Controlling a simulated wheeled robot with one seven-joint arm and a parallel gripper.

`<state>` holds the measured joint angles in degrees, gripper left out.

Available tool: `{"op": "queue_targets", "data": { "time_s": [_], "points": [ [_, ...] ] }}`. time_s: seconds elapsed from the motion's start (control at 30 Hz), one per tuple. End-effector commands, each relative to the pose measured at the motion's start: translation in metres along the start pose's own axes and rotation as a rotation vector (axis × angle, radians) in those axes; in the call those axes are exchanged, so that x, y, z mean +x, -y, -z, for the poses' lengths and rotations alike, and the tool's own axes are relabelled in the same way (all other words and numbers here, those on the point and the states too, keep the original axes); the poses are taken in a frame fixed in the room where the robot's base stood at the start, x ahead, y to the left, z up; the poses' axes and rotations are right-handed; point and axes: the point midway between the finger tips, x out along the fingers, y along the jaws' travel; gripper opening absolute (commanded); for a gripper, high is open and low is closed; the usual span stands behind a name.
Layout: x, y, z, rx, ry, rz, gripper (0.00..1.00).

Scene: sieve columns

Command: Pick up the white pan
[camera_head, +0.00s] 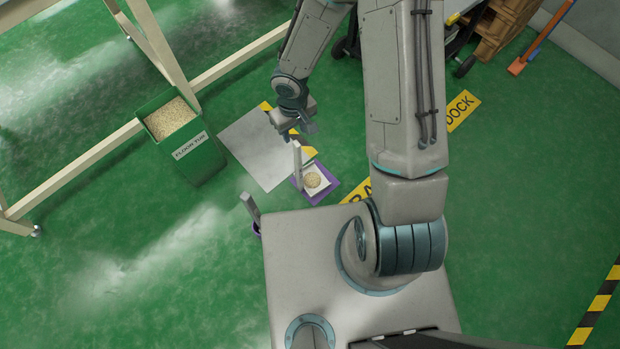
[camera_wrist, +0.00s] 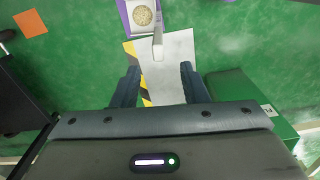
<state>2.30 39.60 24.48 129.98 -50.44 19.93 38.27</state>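The white pan (camera_head: 321,183) is a small square tray with tan grain in its middle, on a purple base (camera_head: 327,194) on the green floor. A pale upright handle (camera_head: 298,158) rises at its side. The pan also shows at the top of the wrist view (camera_wrist: 132,18), with the handle (camera_wrist: 157,42) pointing towards my gripper. My gripper (camera_head: 305,128) is above the floor, just beyond the handle in the head view. In the wrist view its two fingers (camera_wrist: 158,88) are wide apart with nothing held between them. The handle's tip appears ahead of the fingers, apart from them.
A grey sheet (camera_head: 255,150) lies on the floor beside the pan. A green tub (camera_head: 192,160) labelled "FLOOR TUB" holds grain to the left, by a beige frame (camera_head: 85,168). A second grey upright piece (camera_head: 250,208) with purple at its foot stands close to my base. Floor at lower left is clear.

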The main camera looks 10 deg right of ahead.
Motion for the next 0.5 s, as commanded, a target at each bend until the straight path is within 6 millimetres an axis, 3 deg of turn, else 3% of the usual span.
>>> {"op": "queue_targets", "data": {
  "time_s": [0.03,0.2,0.5],
  "points": [
    [0.018,0.000,-0.001,-0.001,0.003,0.001,0.40],
    [0.048,0.000,-0.001,-0.001,0.002,0.000,0.40],
    [0.068,-0.001,-0.001,0.001,0.002,-0.001,0.40]
  ]
}}
